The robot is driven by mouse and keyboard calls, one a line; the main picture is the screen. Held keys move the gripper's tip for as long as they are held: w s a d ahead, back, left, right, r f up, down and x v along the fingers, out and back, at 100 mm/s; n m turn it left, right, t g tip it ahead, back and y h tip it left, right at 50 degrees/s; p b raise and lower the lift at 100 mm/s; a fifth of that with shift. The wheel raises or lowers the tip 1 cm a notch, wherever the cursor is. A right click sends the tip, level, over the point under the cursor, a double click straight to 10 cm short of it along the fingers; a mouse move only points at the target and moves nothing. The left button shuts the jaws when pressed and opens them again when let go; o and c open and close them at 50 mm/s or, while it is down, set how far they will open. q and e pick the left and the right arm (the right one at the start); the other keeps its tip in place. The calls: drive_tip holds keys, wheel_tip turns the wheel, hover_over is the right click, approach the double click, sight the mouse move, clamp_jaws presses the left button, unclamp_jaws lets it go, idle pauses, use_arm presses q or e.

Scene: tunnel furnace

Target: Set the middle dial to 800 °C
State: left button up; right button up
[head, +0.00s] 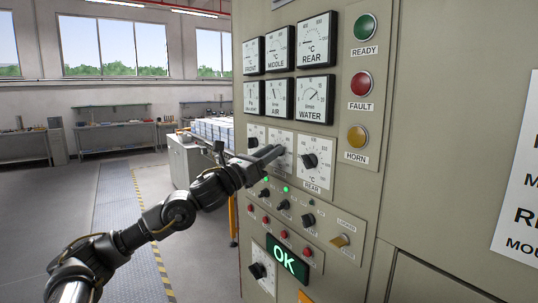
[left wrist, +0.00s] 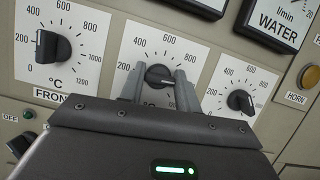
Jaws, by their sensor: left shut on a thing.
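The middle dial is a black knob (left wrist: 158,76) on a white scale plate (left wrist: 150,45) in the left wrist view, with printed numbers from 200 upward. My left gripper (left wrist: 159,88) is shut on this knob, with one grey finger on each side. The knob's ridge lies nearly level, its right end tipped slightly down beside the right finger. The exact reading is unclear because the fingers cover the lower scale. In the head view my left gripper (head: 277,152) reaches the middle dial's plate (head: 282,137) and hides its knob. My right gripper is out of view.
The front dial (left wrist: 50,46) sits to the left and the rear dial (left wrist: 240,100) to the right, both close to my fingers. Gauges such as the middle gauge (head: 281,49) are above. Small switches and red buttons (head: 283,234) are below. The floor (head: 205,245) at left is open.

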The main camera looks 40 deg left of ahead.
use_arm(q)
drive_tip(key=n+y, duration=0.2)
drive_tip(key=n, duration=0.3)
drive_tip(key=n+y+p, duration=0.1)
drive_tip(key=n+y, duration=0.2)
drive_tip(key=n, duration=0.2)
drive_tip(key=shift+r+n, duration=0.2)
drive_tip(key=shift+n, duration=0.2)
drive_tip(key=shift+y, duration=0.4)
drive_tip(key=o, duration=1)
drive_tip(key=shift+f, duration=0.1)
